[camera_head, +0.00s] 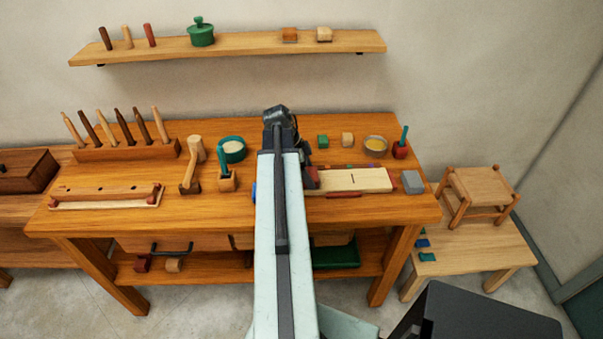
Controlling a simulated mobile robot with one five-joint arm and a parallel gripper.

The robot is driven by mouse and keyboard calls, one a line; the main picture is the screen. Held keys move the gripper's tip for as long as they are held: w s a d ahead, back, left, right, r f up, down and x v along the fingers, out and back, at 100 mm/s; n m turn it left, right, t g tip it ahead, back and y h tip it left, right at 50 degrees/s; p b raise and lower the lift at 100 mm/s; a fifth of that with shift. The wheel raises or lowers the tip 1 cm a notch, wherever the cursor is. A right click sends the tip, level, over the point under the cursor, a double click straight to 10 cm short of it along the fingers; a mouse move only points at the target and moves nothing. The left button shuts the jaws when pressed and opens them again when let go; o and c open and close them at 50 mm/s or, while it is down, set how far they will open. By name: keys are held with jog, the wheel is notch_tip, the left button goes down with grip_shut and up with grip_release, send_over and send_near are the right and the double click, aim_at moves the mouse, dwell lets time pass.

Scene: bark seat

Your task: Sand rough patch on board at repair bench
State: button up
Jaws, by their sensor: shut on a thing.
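A pale wooden board (375,181) lies on the right half of the repair bench (215,212), with a short dark mark on its top. I cannot tell whether that mark is the rough patch. A dark red piece stands at the board's left end, and a red strip runs along its front edge. A grey block (412,182) sits just right of the board. My arm reaches up across the middle of the bench, left of the board. My gripper's fingers and anything in them are hidden behind the arm.
Behind the board are small blocks, a round tin (376,146) and a red pot (400,150). A low table (485,248) with a small stool stands right.

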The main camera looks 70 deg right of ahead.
jog(key=shift+s+d+r, duration=0.1)
jog(key=shift+s+d, duration=0.35)
jog(key=shift+s, duration=0.4)
jog(key=shift+s+d, duration=0.4)
jog(key=shift+s, duration=0.4)
jog(key=shift+s+d, duration=0.4)
jog(key=shift+s, duration=0.4)
jog(key=shift+s+d, duration=0.35)
jog(key=shift+s, duration=0.45)
jog(key=shift+d, duration=0.1)
jog(key=shift+w+a+f, duration=0.1)
jog(key=shift+w+a, duration=0.35)
jog(key=shift+w, duration=0.4)
jog(key=shift+w+a+f, duration=0.1)
jog(key=shift+w+a, duration=0.35)
jog(key=shift+w, duration=0.35)
jog(key=shift+w+a, duration=0.55)
jog(key=shift+w, duration=0.5)
jog(key=shift+w+a, duration=0.5)
jog(key=shift+w, duration=0.55)
jog(key=shift+w+a, duration=0.55)
jog(key=shift+w, duration=0.5)
notch_tip(320, 180, up, 6)
jog(key=p, duration=0.6)
